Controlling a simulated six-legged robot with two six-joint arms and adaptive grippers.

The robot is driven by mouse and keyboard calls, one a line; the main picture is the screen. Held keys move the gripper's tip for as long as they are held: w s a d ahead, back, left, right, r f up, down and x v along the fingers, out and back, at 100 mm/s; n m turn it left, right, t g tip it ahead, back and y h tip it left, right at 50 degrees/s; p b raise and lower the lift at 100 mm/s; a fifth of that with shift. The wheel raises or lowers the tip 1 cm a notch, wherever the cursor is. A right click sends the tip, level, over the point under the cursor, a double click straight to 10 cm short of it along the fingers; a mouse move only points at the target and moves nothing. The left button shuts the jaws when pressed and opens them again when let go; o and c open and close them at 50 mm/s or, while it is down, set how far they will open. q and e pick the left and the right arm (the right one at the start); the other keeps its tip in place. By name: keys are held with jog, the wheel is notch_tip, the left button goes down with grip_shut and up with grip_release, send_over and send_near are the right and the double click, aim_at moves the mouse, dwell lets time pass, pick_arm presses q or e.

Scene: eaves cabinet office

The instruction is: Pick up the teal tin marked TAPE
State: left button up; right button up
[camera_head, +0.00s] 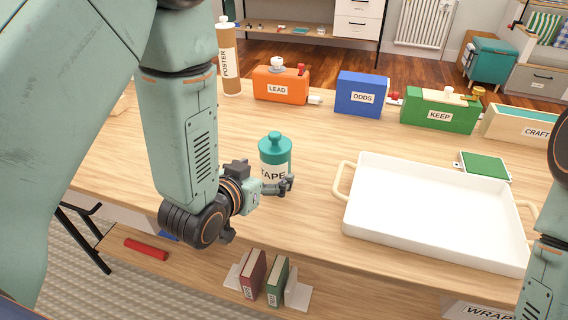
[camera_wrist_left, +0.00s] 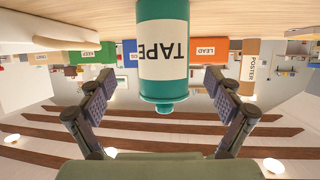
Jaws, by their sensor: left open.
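The teal tin marked TAPE (camera_head: 275,150) stands upright on the wooden desk, with a teal knobbed lid and a white label. My left gripper (camera_head: 272,187) is at its near side, low by the label, and covers part of its lower half. In the left wrist view, which is upside down, the tin (camera_wrist_left: 163,45) lies centred between the two spread fingers of the left gripper (camera_wrist_left: 160,82), with clear gaps on both sides. The left gripper is open and empty. Only part of my right arm shows at the right edge; its gripper is out of view.
A white tray (camera_head: 361,205) with handles is right of the tin. Behind stand the POSTER tube (camera_head: 229,75), orange LEAD box (camera_head: 279,76), blue ODDS box (camera_head: 361,82), green KEEP box (camera_head: 462,104) and CRAFT box (camera_head: 505,128). Bare desk lies between them and the tin.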

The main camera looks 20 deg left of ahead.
pick_arm(q)
jog(key=shift+w+d, duration=0.1)
jog(key=shift+w+a+f+b, duration=0.15)
jog(key=shift+w+a+f, duration=0.1)
jog(key=shift+w, duration=0.15)
jog(key=shift+w+a+f+b, duration=0.15)
jog(key=shift+w+a+f, duration=0.1)
jog(key=shift+w, duration=0.15)
jog(key=x, duration=0.1)
jog(key=b+x, duration=0.1)
jog(key=x, duration=0.2)
jog(key=shift+w+d+f, duration=0.15)
jog(key=shift+d+f, duration=0.25)
jog(key=shift+d, duration=0.05)
jog(key=shift+w+a, duration=0.2)
jog(key=shift+w, duration=0.05)
jog(key=shift+w+d, duration=0.1)
jog(key=shift+d, duration=0.15)
jog(key=shift+c, duration=0.7)
jog(key=shift+a, duration=0.2)
jog(key=c, duration=0.4)
jog(key=shift+d, duration=0.15)
jog(key=c, duration=0.6)
jog(key=shift+c, duration=0.9)
